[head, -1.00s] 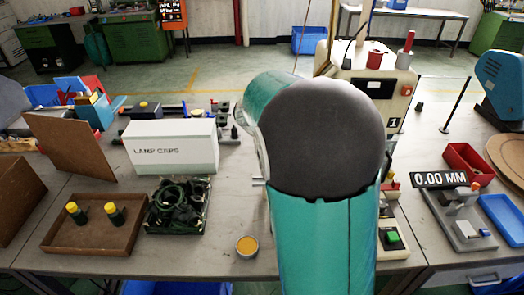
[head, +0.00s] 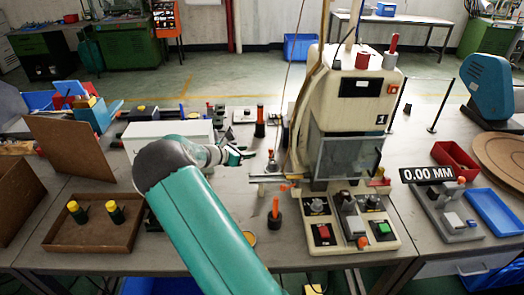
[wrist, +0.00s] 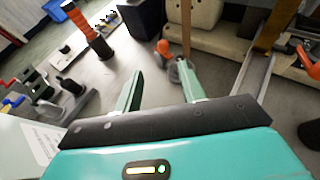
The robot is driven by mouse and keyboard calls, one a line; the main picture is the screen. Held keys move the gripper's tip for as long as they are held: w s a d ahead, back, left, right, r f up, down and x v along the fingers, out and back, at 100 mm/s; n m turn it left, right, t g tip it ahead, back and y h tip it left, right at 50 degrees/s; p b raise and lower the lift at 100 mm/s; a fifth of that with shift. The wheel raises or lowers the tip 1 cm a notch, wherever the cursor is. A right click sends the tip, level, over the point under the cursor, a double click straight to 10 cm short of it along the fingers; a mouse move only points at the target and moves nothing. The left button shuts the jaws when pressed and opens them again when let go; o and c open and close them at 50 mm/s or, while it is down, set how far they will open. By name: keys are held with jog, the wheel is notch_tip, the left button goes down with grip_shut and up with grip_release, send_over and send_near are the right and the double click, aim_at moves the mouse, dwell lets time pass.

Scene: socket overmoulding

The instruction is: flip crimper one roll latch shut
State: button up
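Crimper one (head: 355,100) is a cream machine marked "1" with a clear guard, standing right of centre in the head view. I cannot tell for sure which part is its roll latch. A small orange lever (head: 285,187) shows at its lower left side. An orange lever (wrist: 308,64) also shows at the right edge of the wrist view. My gripper (head: 243,155) is left of the crimper above the bench. In the wrist view my gripper (wrist: 162,85) has its two green fingers apart with nothing between them. A small orange-red knob (wrist: 163,47) on a post stands just beyond the fingertips.
A black-based orange handle (head: 275,208) stands in front of the crimper's left side. An orange-and-black upright tool (head: 260,122) stands behind my gripper. The white box (head: 150,133) is left of my arm, partly hidden. A brown tray (head: 95,232) lies front left.

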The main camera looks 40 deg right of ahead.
aim_at(271, 148)
jog(key=x, duration=1.3)
jog(key=shift+s+d+r, duration=0.1)
jog(key=shift+s+r, duration=0.05)
jog(key=shift+s, duration=0.2)
jog(key=shift+w+d+f, duration=0.1)
jog(key=shift+d+f, duration=0.15)
jog(key=shift+d, duration=0.25)
grip_shut()
